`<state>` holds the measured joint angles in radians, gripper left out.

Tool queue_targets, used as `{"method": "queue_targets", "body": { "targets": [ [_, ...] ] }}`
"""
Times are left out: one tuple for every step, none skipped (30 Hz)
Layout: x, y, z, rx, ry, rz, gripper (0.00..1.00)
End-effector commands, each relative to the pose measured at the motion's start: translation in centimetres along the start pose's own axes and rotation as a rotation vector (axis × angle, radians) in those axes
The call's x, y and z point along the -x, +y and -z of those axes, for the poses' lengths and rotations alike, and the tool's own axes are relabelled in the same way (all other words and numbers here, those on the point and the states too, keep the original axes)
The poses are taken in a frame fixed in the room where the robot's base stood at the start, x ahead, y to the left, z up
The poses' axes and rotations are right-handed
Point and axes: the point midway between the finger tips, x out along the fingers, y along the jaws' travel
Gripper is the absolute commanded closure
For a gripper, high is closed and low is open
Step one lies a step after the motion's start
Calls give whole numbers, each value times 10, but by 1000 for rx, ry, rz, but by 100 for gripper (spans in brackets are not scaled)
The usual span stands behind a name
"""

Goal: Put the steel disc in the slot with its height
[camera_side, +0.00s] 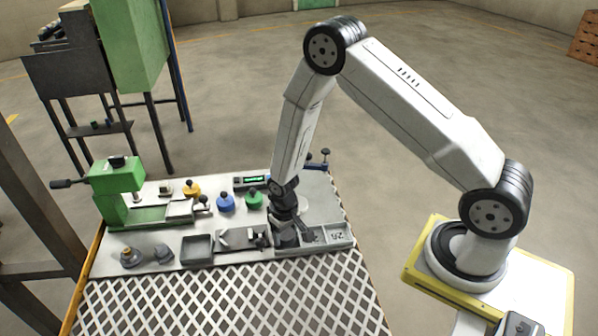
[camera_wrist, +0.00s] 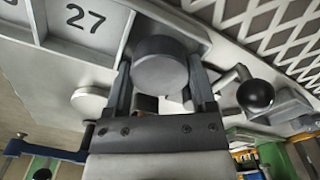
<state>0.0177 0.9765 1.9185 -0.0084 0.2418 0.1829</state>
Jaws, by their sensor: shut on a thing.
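My gripper (camera_wrist: 160,75) is shut on the grey steel disc (camera_wrist: 160,62), with a finger on each side of it. In the side view my gripper (camera_side: 287,234) is low over the left part of the slotted grey tray (camera_side: 343,245). The wrist view shows a tray slot marked 27 (camera_wrist: 85,20) just left of the disc, with a wall between. That slot looks empty. Another marked slot is cut off at the left edge. The disc hides what lies behind it, so I cannot tell whether it touches the tray.
A black-knobbed lever (camera_wrist: 255,95) stands right of the disc in the wrist view. A digital readout (camera_side: 252,181), blue knob (camera_side: 226,202), green knob (camera_side: 254,199) and green press (camera_side: 118,185) stand on the bench. An open grey box (camera_side: 197,249) is left of the tray.

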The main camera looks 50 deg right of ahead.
Motion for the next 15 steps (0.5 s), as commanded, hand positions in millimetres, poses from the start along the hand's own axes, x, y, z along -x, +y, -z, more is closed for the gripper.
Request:
{"method": "queue_targets", "body": {
  "targets": [
    [-13,1,-1,-11,4,1,100],
    [-13,1,-1,-11,4,1,100],
    [-14,1,-1,-12,4,1,100],
    [-15,1,-1,-12,4,1,100],
    [-15,1,-1,-12,4,1,100],
    [-16,1,-1,-12,4,1,100],
    [-17,1,-1,-12,4,1,100],
    [-17,1,-2,-12,4,1,100],
    [-18,1,-2,-12,4,1,100],
    [-19,1,-2,-12,4,1,100],
    [-19,1,-1,-12,5,1,100],
    [-19,1,-1,-12,5,1,100],
    [-19,1,-1,-12,5,1,100],
    [-19,1,-1,-12,5,1,100],
    [-19,1,-2,-13,3,1,16]
  ]
}}
